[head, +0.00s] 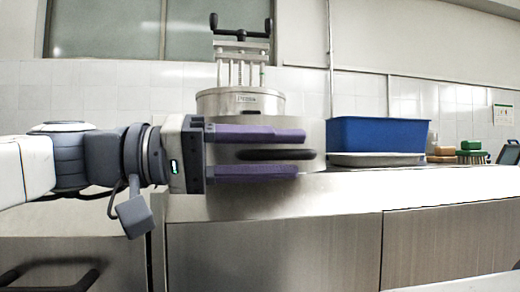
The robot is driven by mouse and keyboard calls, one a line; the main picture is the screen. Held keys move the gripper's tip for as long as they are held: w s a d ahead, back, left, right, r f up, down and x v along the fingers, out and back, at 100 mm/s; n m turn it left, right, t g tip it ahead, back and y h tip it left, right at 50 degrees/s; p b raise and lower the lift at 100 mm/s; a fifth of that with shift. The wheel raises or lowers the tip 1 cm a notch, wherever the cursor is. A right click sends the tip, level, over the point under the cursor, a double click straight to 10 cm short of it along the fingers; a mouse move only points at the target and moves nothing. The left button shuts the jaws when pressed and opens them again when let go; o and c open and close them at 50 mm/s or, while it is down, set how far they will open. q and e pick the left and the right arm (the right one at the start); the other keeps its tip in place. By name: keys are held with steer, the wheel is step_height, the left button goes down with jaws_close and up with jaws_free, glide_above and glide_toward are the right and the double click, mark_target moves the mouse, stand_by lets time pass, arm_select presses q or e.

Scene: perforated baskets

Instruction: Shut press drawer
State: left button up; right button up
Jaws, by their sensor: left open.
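The press (240,103) is a round steel body with a label, several upright rods and a black crank on top, standing on the steel counter. Its drawer (312,133) is a steel front below the round body, with a dark horizontal handle (275,155). My left gripper (301,153) reaches in from the left, in front of the drawer. Its two purple fingers are apart, one above and one below the handle in the picture. I cannot tell whether they touch it. The fingers hide much of the drawer, and how far it stands out is unclear. My right gripper is out of view.
Brushes or sponges (470,151) lie farther right. The steel counter (420,187) is clear along its front right, above cabinet fronts.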

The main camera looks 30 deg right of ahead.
arm_select(q)
steer(key=shift+s+d, duration=0.2)
steer(key=shift+d, duration=0.4)
jaws_close()
